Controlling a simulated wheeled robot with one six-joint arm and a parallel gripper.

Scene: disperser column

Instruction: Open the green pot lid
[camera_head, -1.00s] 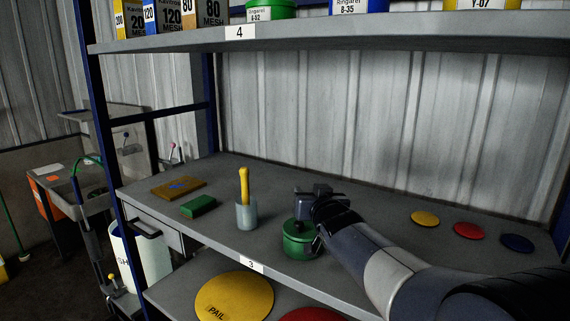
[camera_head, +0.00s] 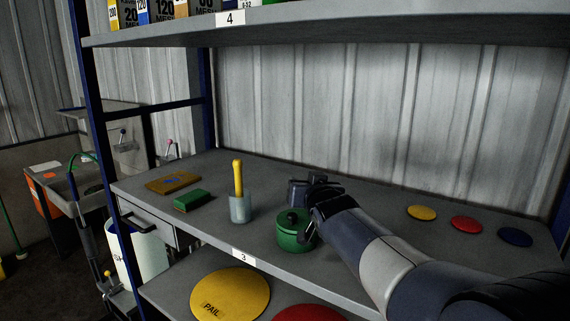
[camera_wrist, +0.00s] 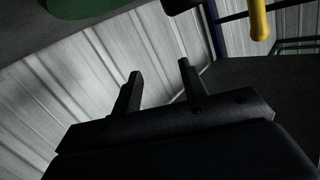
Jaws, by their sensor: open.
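The green pot (camera_head: 296,238) stands upright on the middle shelf near its front edge. Its green lid with a black knob (camera_head: 291,217) is on top. My gripper (camera_head: 308,183) is just behind and above the pot in the head view, apart from the knob as far as I can see. My wrist hides the pot's right side. In the wrist view, the gripper's two fingers (camera_wrist: 160,84) are spread with nothing between them. A green shape (camera_wrist: 85,6) and a dark shape are cut off at that view's top edge; I cannot tell which parts they are.
A grey cup with a yellow-handled tool (camera_head: 239,206) stands left of the pot. A green block (camera_head: 193,201) and a brown board (camera_head: 174,183) lie further left. Yellow, red and blue discs (camera_head: 515,237) lie at right. The upper shelf (camera_head: 330,32) hangs overhead.

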